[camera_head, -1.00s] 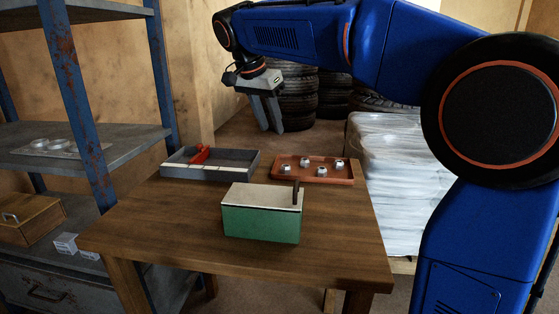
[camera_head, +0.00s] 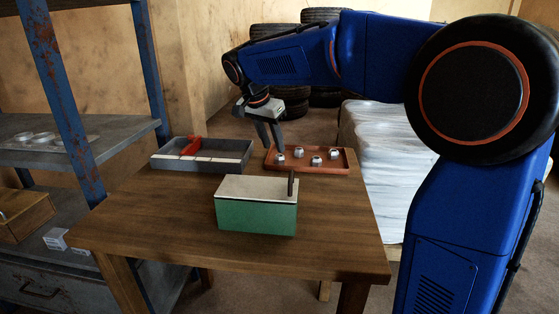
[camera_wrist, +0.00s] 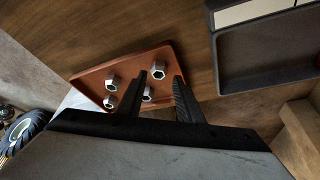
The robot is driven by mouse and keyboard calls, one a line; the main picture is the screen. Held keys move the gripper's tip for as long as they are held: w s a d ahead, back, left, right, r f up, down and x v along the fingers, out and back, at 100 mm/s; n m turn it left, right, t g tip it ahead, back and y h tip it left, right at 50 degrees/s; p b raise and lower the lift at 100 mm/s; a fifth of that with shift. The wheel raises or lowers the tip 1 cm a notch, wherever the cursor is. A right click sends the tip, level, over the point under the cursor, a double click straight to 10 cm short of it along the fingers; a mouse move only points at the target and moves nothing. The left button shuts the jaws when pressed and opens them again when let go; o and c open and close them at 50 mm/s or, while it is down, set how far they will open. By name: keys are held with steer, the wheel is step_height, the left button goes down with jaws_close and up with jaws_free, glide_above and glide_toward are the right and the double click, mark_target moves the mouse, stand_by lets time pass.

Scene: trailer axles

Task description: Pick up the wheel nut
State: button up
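Several silvery wheel nuts lie in a shallow orange-brown tray (camera_head: 345,172) at the back right of the table; one wheel nut (camera_head: 316,160) is near its middle and another (camera_head: 280,157) near its left end. The wrist view shows the tray (camera_wrist: 128,66) with a wheel nut (camera_wrist: 158,72) in line with the gap between my fingers, and others to the left. My gripper (camera_head: 272,147) points down above the left end of the tray. Its fingers (camera_wrist: 161,78) are apart with nothing seen held between them. A finger partly covers one nut (camera_wrist: 147,94).
A grey divided bin (camera_head: 200,163) with a red item (camera_head: 191,146) stands left of the tray. A green box (camera_head: 256,214) with a dark upright post (camera_head: 291,183) stands in front. The table front is clear. A metal shelf (camera_head: 75,145) stands at left.

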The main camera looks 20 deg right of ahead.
mark_target(279, 156)
steer(key=shift+d+x, duration=0.15)
steer(key=shift+x, duration=1.25)
steer(key=shift+d+x, duration=0.1)
steer(key=shift+x, duration=1.25)
steer(key=shift+w+r, duration=0.1)
steer(key=shift+c, duration=0.6)
jaws_close()
